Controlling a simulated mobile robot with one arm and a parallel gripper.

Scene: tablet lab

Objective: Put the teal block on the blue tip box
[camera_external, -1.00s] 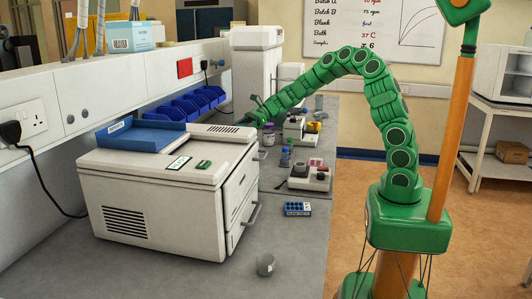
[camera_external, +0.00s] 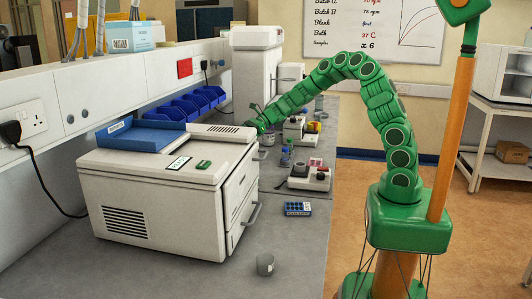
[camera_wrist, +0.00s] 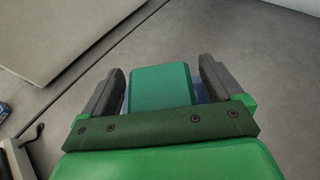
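The teal block (camera_wrist: 160,87) lies between the two fingers of my gripper (camera_wrist: 161,78) in the wrist view. Narrow gaps show between the block and both fingers, so my gripper looks open around it. A blue surface (camera_wrist: 204,91), perhaps the blue tip box, shows partly beneath the block's right side; most of it is hidden, and I cannot tell if they touch. In the external view my gripper (camera_external: 256,121) is beyond the white bench machine, small and partly hidden, and the block cannot be made out.
The white machine (camera_external: 150,205) fills the near bench. A small device (camera_external: 309,179) and several bottles stand farther back. Blue bins (camera_external: 194,104) line the wall.

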